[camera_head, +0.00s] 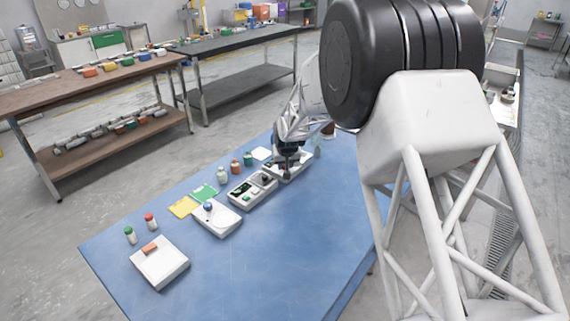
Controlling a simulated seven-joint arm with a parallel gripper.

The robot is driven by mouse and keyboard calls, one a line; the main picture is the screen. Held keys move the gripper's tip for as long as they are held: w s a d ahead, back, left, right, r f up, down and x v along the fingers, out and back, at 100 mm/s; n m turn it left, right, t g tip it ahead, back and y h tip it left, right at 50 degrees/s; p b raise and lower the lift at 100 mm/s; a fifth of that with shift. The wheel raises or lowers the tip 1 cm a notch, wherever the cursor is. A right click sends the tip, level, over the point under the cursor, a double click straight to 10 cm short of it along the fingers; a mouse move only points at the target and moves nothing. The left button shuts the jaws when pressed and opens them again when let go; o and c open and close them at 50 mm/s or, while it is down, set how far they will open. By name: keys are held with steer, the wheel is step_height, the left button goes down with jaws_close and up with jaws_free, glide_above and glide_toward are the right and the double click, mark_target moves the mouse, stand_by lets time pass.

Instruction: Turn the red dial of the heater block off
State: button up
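My gripper (288,167) points down over the far end of the blue table, at a white device (299,169) at the end of a row. It hides part of this device. The view is too small to tell whether the fingers are open or touch anything. I make out no red dial, and I cannot tell for sure which device is the heater block. Beside it stands a device with a dark panel, a green button and a black knob (265,179).
A white device with a blue ball (208,206) and a white block with an orange piece (150,249) stand nearer on the blue table (270,265). Small bottles (222,174) and yellow and green cards (184,207) lie behind the row. The table's right front is clear.

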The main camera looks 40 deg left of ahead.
steer(key=o, duration=0.4)
steer(key=v, duration=0.7)
steer(key=shift+s+r, duration=0.15)
steer(key=shift+r, duration=0.2)
steer(key=shift+d, duration=0.15)
stand_by(0.5)
